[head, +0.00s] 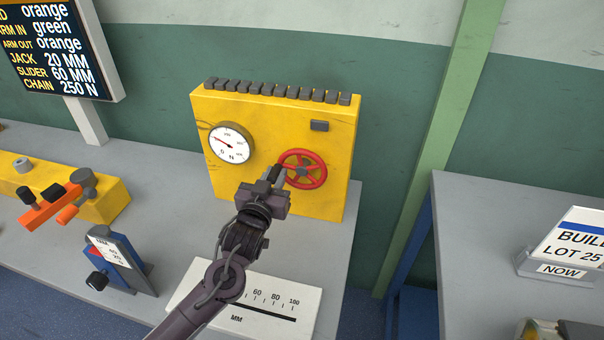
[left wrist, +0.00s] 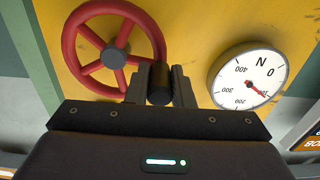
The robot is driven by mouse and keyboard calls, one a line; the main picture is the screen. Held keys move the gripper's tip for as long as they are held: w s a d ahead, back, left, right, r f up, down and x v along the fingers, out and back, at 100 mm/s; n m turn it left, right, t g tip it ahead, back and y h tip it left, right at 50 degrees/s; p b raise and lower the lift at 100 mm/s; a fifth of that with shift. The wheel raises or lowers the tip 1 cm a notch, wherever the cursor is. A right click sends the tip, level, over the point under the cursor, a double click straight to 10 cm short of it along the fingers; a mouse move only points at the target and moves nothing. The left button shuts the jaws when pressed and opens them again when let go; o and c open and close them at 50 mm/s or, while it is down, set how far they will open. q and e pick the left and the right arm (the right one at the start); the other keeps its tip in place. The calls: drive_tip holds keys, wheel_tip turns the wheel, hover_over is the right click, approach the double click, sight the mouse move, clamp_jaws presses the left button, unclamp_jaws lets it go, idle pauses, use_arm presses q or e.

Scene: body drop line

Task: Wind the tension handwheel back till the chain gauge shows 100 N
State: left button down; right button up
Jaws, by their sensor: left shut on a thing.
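The red tension handwheel (head: 318,157) sits on the front of a yellow box (head: 285,120). My left gripper (head: 275,176) is at the wheel's left rim, shut on its dark handle. In the left wrist view the handle (left wrist: 160,84) is between the two fingers, beside the red wheel (left wrist: 74,42). The round white chain gauge (head: 241,147) is left of the wheel. In the left wrist view the gauge (left wrist: 228,75) is upside down, and its red needle points close to the 100 figure. The exact reading is too small to tell. My right gripper is not in view.
A display board (head: 62,50) reads CHAIN 250 N. On the grey bench (head: 170,210) stand a yellow fixture with an orange lever (head: 42,213), a blue jack gauge (head: 120,262) and a white MM scale (head: 272,291). A green post (head: 440,130) stands right of the box.

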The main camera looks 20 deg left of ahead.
use_arm(q)
drive_tip(key=shift+d+f, duration=0.2)
drive_tip(key=shift+f, duration=0.4)
drive_tip(key=shift+d+r, duration=0.1)
drive_tip(key=shift+r, duration=0.05)
